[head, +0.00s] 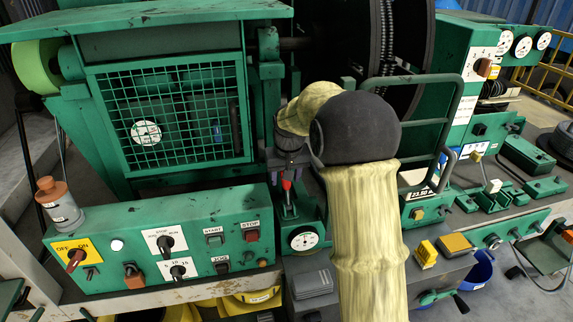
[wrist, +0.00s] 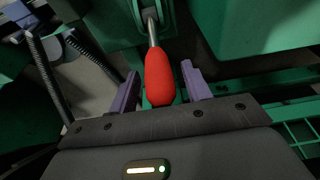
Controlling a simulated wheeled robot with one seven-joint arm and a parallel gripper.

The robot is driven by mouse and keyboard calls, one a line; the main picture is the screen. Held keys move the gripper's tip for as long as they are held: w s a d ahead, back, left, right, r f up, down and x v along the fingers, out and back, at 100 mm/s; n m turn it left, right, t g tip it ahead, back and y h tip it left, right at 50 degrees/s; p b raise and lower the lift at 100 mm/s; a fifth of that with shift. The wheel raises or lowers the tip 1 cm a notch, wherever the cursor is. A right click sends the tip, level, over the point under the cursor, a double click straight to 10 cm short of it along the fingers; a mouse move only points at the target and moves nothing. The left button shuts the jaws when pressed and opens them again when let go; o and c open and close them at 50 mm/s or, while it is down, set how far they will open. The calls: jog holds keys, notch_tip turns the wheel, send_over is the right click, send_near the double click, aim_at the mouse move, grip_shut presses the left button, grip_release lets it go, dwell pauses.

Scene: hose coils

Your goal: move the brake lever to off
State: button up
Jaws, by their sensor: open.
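The brake lever has a red grip on a thin metal rod. In the wrist view its red grip (wrist: 160,80) lies between my two purple fingers, with a narrow gap on each side. The rod runs up into a green bracket (wrist: 151,22). My gripper (wrist: 162,82) is open around the grip and not closed on it. In the head view my gripper (head: 289,163) points down just above the red lever (head: 287,185), which rises from a green base with a white dial (head: 304,241). My arm hides part of that area. No off marking for the lever is readable.
A green control box (head: 160,240) with switches and buttons stands to the left. A green mesh guard (head: 170,112) is behind it. A green tubular rail (head: 445,120) and a large dark drum (head: 410,40) are close to my arm on the right.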

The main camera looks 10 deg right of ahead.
jog(key=b+v, duration=0.3)
jog(key=v, duration=1.4)
jog(key=shift+c, duration=0.5)
jog(key=c, duration=0.3)
jog(key=shift+s+f, duration=0.1)
jog(key=shift+f, duration=0.35)
jog(key=c, duration=0.4)
jog(key=s+f, duration=0.2)
jog(key=f, duration=0.2)
jog(key=s+f+b, duration=0.1)
jog(key=s+f, duration=0.2)
jog(key=f, duration=0.2)
jog(key=s+f, duration=0.2)
jog(key=f, duration=0.2)
jog(key=shift+s+a+f, duration=0.1)
jog(key=shift+s+f, duration=0.15)
jog(key=shift+s, duration=0.05)
grip_shut()
jog(key=s+f+b, duration=0.1)
jog(key=s+f, duration=1.1)
jog(key=s, duration=0.2)
jog(key=shift+s+f, duration=0.2)
jog(key=shift+s, duration=0.15)
jog(key=shift+w, duration=0.1)
